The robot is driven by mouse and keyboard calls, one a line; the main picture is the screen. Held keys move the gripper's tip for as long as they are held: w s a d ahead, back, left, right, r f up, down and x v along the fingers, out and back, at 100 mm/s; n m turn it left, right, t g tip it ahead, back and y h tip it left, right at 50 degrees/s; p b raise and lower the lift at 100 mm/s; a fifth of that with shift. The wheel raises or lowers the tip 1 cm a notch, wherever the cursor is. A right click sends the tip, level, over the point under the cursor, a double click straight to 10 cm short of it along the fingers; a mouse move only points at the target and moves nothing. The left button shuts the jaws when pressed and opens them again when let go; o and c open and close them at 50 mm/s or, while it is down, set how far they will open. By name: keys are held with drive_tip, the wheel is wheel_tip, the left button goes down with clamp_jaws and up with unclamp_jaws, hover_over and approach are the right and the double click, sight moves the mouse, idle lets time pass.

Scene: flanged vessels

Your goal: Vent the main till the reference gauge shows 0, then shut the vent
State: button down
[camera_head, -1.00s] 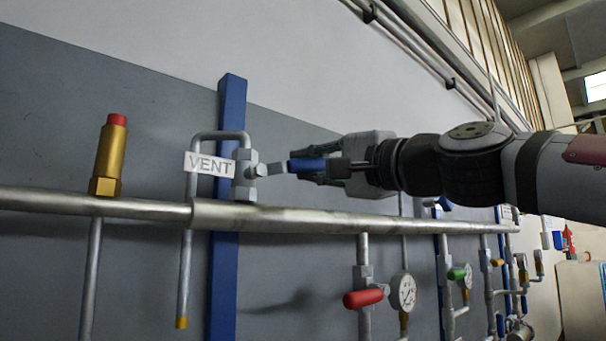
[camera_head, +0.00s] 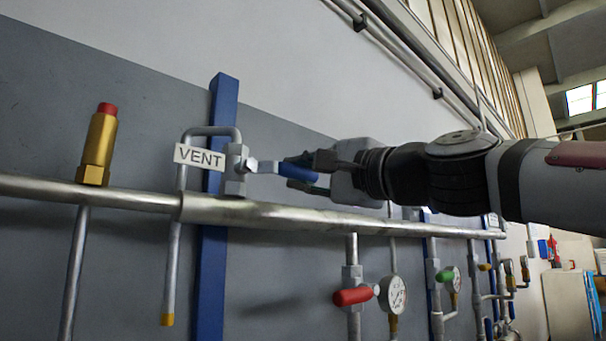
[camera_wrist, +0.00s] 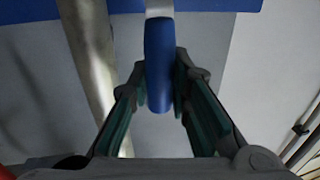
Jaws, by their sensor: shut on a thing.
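The vent valve (camera_head: 236,165) sits on top of the main pipe (camera_head: 290,218), beside a white VENT label (camera_head: 199,156). Its blue lever handle (camera_head: 297,173) points right, roughly along the pipe. My gripper (camera_head: 308,170) is shut on the blue handle. In the wrist view, the handle (camera_wrist: 158,65) lies between the two green-padded fingers of my gripper (camera_wrist: 160,92). A round gauge (camera_head: 392,295) hangs below the pipe, and a second gauge (camera_head: 455,280) is farther right. Their readings are too small to tell, and I cannot tell which is the reference gauge.
A brass fitting with a red cap (camera_head: 98,145) stands on the pipe at left. A red-handled valve (camera_head: 353,296) and a green-handled valve (camera_head: 444,276) are below the pipe. A blue post (camera_head: 212,270) stands behind the vent.

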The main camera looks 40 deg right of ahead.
drive_tip(key=c, duration=1.5)
unclamp_jaws()
drive_tip(key=shift+f, duration=0.1)
drive_tip(key=shift+o, duration=0.2)
drive_tip(key=s+f, duration=0.2)
drive_tip(key=s, duration=0.9)
drive_tip(key=shift+s+f, duration=0.15)
drive_tip(key=shift+s, duration=0.2)
